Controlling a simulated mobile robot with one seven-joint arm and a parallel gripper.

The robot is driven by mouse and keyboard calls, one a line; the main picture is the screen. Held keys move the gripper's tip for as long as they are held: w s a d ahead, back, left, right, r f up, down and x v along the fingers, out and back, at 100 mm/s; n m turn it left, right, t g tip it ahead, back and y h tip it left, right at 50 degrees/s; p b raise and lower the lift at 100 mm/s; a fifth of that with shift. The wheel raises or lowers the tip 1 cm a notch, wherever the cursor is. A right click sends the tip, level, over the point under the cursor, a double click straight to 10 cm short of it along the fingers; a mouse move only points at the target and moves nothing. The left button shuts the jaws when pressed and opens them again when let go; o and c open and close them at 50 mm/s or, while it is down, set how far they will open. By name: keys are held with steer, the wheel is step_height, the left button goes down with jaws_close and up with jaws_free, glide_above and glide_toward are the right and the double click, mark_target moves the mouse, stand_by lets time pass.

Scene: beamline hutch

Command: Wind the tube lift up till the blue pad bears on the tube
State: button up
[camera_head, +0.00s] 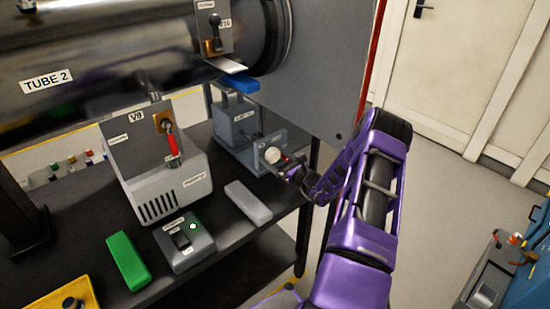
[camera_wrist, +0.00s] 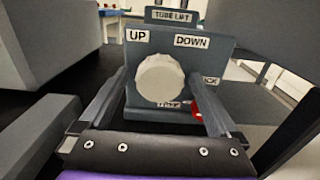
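The tube lift (camera_head: 238,126) is a grey-blue unit on the bench under the right end of the big dark tube (camera_head: 140,55), labelled TUBE 2. The blue pad (camera_head: 240,85) sits on top of the lift, just below the tube end; I cannot tell whether it touches. The lift's panel (camera_wrist: 215,60) reads UP on the left and DOWN on the right. Its white ridged knob (camera_wrist: 160,80) also shows in the head view (camera_head: 272,155). My gripper (camera_wrist: 158,88) is open, with one finger on each side of the knob; contact is not visible.
A grey box with a red-handled valve labelled V9 (camera_head: 150,125) stands left of the lift. A grey block (camera_head: 248,202), a switch box with a green light (camera_head: 185,243) and a green block (camera_head: 127,260) lie on the bench. Open floor (camera_head: 440,190) is at right.

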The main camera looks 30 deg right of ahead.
steer(key=s+d, duration=0.2)
steer(key=s, duration=1.5)
steer(key=shift+d, duration=0.15)
steer(key=shift+s, duration=0.1)
